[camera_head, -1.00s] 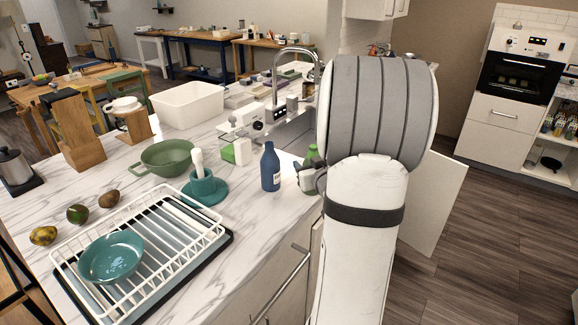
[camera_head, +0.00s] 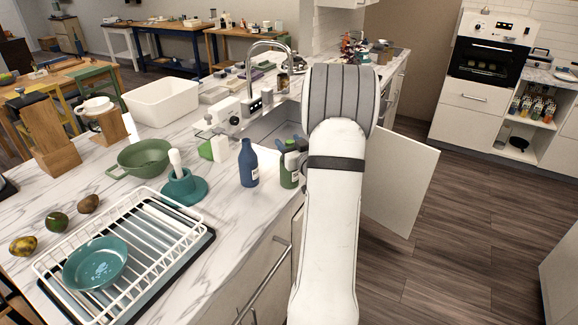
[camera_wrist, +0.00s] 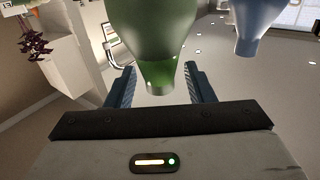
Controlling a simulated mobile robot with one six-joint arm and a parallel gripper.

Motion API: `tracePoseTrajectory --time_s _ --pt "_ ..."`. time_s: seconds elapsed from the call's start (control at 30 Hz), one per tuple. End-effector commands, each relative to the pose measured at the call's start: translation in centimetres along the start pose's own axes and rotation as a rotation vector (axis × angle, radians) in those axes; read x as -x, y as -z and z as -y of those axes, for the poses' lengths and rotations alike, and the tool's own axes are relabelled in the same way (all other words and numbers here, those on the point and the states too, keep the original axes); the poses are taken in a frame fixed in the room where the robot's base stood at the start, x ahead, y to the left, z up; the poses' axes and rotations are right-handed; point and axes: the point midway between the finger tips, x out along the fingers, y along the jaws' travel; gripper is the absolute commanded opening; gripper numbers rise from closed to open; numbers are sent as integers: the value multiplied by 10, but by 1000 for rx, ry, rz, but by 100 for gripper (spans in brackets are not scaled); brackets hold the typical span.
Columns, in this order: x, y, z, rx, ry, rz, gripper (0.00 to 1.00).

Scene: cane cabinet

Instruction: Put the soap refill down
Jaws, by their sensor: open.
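The green bottle (camera_head: 288,170), which I take to be the soap refill, stands upright on the marble counter (camera_head: 222,232) near its front edge. A blue bottle (camera_head: 249,165) stands just left of it. My gripper (camera_head: 297,153) is at the green bottle's upper part, partly hidden by my arm in the head view. In the wrist view my gripper (camera_wrist: 160,88) is open, with its blue fingers on either side of the green bottle's narrow end (camera_wrist: 160,75) and gaps showing on both sides. The blue bottle (camera_wrist: 250,28) is outside the fingers.
The sink (camera_head: 275,127) with its tall faucet lies behind the bottles. A teal holder (camera_head: 184,190), green colander (camera_head: 143,158) and white dish rack (camera_head: 135,245) stand to the left. An open cabinet door (camera_head: 400,185) sticks out at the right, beside free floor.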

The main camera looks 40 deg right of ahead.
Motion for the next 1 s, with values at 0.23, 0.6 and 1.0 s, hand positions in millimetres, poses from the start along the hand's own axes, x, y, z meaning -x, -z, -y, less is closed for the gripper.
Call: tracePoseTrajectory --time_s 0.23,0.6,1.0 --pt "-1 0 0 0 -1 0 46" --pt "0 0 -1 0 -2 0 16" --pt "0 0 -1 0 -3 0 0"
